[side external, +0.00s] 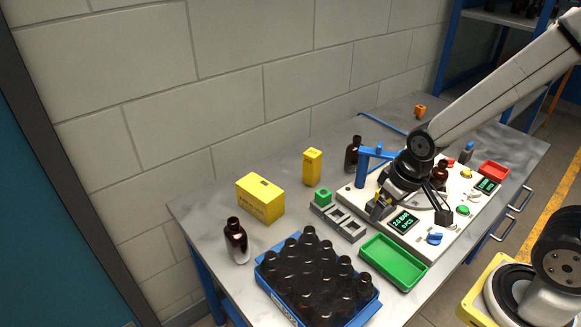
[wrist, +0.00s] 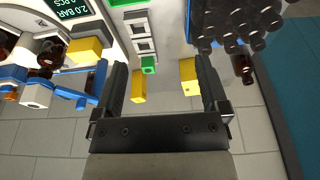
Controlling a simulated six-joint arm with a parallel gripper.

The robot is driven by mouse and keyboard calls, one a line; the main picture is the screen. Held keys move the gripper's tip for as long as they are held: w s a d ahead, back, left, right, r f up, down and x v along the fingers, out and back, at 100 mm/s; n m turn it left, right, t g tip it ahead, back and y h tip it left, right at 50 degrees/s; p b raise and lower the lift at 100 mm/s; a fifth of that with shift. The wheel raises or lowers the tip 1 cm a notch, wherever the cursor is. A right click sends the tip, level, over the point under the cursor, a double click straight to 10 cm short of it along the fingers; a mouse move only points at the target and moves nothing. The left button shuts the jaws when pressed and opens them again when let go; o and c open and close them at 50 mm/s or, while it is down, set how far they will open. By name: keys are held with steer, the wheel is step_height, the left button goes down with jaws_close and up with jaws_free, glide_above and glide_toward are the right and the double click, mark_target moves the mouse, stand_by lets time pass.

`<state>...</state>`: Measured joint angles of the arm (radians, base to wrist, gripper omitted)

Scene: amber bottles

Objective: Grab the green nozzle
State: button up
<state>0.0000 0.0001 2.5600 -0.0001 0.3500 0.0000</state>
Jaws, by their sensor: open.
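The green nozzle (side external: 322,196) is a small green block at the far-left end of a grey slotted rack (side external: 351,226) on the bench. My gripper (side external: 379,208) is to its right, over the near-left corner of the white machine, apart from it. In the wrist view the green nozzle (wrist: 148,64) shows at the end of the rack (wrist: 143,38), in line with the gap between the two dark fingers of my gripper (wrist: 162,75). The fingers are spread, and nothing is visibly held between them.
A blue crate of dark bottles (side external: 318,282) and a green tray (side external: 394,262) stand at the front. A large yellow box (side external: 260,199), a small yellow box (side external: 312,166) and a lone bottle (side external: 236,241) stand left. The white machine (side external: 437,241) has a blue post (side external: 364,167).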

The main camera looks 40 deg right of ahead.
steer(key=n+g+h, duration=0.3)
steer(key=n+h, duration=0.9)
steer(key=n, duration=0.5)
glide_toward(327, 195)
steer(key=x, duration=0.4)
steer(key=shift+d+f, duration=0.1)
steer(key=shift+f, duration=0.3)
steer(key=shift+w+a+f+n+h, duration=0.25)
steer(key=shift+w+f+n+h, duration=0.3)
steer(key=shift+h, duration=0.25)
steer(key=shift+w+x, duration=0.2)
steer(key=shift+x, duration=3.75)
